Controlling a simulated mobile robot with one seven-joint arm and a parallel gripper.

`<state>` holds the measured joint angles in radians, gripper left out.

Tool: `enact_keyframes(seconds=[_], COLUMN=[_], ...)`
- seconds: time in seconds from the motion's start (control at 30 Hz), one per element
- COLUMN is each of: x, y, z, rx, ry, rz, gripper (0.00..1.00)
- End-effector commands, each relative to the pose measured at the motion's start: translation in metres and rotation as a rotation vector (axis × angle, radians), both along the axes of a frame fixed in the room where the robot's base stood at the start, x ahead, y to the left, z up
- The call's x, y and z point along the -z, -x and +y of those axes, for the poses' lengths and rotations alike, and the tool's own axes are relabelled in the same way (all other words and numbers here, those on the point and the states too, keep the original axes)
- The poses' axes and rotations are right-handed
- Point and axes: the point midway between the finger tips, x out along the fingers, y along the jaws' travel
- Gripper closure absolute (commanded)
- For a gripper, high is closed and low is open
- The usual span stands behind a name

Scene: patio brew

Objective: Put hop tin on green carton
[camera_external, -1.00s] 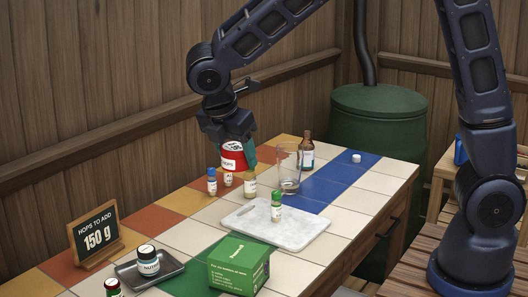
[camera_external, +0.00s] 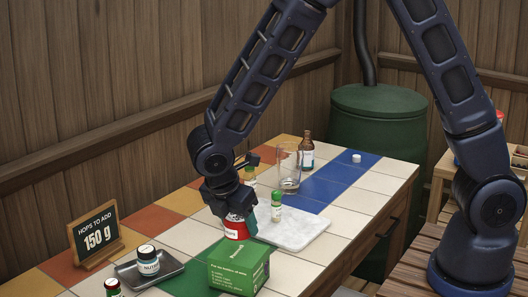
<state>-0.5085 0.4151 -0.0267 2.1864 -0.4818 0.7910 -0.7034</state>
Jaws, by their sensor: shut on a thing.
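The hop tin (camera_external: 235,229) is red with a white label and dark lettering. My gripper (camera_external: 238,212) is shut on it from above. The tin is close behind the green carton (camera_external: 237,266), near the left edge of the white board. Whether its base touches anything is hidden by the carton. The carton is a closed box with white print, standing on the tiled table at the front. Its top is bare.
A white marble board (camera_external: 298,235) holds a green-capped vial (camera_external: 276,207). A glass (camera_external: 289,168) and a brown bottle (camera_external: 307,151) stand behind. A grey tray (camera_external: 168,277) with a nutrient jar (camera_external: 147,258) and a sign (camera_external: 96,236) are at the left.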

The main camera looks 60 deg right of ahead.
Motion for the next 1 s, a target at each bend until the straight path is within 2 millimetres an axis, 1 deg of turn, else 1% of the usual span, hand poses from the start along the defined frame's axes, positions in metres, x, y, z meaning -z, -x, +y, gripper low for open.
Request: enact_keyframes(seconds=[0.23,0.4,0.5,0.9,0.93,1.0], x=[0.015,0.035,0.044,0.048,0.048,0.048], y=[0.0,0.0,0.0,0.0,0.0,0.0], z=[0.0,0.0,0.0,0.0,0.0,0.0], rx=[0.0,-0.001,0.0,0.001,0.001,0.001], ry=[0.0,0.002,0.0,0.0,0.0,0.0], rz=[0.0,0.001,-0.001,-0.001,-0.001,-0.001], gripper=[0.67,0.67,0.67,0.67,0.4,0.26])
